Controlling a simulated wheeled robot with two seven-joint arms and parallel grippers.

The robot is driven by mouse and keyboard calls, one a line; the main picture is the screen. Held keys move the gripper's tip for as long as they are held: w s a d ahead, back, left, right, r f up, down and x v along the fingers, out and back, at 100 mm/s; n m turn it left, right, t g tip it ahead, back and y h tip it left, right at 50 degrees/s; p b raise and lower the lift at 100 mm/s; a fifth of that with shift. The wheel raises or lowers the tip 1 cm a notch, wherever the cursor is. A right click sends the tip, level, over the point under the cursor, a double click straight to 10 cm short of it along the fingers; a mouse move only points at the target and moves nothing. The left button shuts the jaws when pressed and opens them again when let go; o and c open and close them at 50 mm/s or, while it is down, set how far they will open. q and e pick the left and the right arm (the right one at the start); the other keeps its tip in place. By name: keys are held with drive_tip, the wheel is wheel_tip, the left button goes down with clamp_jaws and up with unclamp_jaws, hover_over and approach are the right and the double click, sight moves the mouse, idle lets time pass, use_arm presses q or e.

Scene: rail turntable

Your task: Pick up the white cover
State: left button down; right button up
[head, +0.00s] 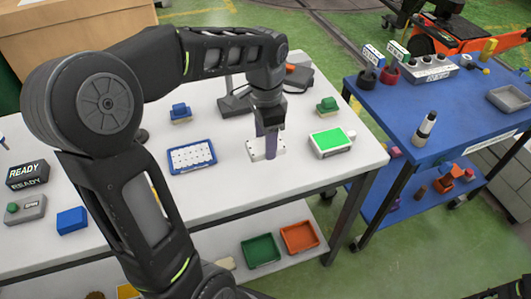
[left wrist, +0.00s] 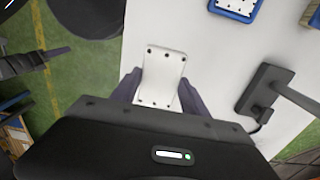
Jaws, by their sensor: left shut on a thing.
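The white cover (head: 253,152) is a small flat plate with dark holes near its corners. My left gripper (head: 269,147) points down over the white table and is shut on it. In the left wrist view the cover (left wrist: 162,78) sits between the two purple-grey fingers of my left gripper (left wrist: 160,92), one on each long side. I cannot tell whether the cover touches the table or hangs just above it. My right gripper is not in view.
On the white table (head: 215,203) stand a blue-framed tray (head: 192,157) left of the cover, a green-screened box (head: 332,142) to its right and a dark stand (head: 236,103) behind. A blue cart (head: 390,115) with several items stands at the right.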

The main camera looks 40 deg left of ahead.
use_arm(q)
drive_tip(key=shift+r, duration=1.3)
